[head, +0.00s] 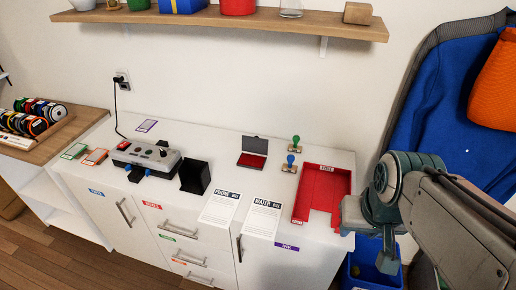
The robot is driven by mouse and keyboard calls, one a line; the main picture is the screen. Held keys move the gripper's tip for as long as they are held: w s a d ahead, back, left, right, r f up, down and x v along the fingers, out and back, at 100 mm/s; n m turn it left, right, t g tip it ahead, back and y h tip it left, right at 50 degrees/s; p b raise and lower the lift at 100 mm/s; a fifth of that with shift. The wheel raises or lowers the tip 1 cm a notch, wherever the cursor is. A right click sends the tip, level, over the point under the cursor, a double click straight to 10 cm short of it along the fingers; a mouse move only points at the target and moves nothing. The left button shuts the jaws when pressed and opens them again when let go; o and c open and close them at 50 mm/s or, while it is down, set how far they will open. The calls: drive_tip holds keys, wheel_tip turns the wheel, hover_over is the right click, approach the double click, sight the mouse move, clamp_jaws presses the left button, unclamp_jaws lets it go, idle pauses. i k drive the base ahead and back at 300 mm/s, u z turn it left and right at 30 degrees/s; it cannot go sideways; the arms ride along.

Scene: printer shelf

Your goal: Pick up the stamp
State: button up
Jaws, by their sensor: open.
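Two stamps stand on the white cabinet top, left of the red tray. One has a green handle (295,142) and stands nearer the wall. The other has a blue handle (290,162) and stands just in front of it. Both look upright on wooden bases. My gripper (367,248) is at the right, beyond the cabinet's right end and apart from both stamps. It is open, and I see nothing held in it. My arm hides part of it.
A red tray (318,168) lies between the stamps and my gripper. A dark ink pad with a raised lid (252,158) is left of the stamps. Bill papers (262,219) lie in front. A wooden shelf (230,22) hangs above. A blue bin (360,277) stands below my gripper.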

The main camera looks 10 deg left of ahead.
sight(288, 168)
drive_tip(key=z, duration=0.25)
drive_tip(key=k, duration=0.7)
drive_tip(key=z, duration=0.6)
drive_tip(key=k, duration=0.5)
drive_tip(key=u, duration=0.9)
drive_tip(key=i, duration=1.6)
drive_tip(key=z, duration=0.35)
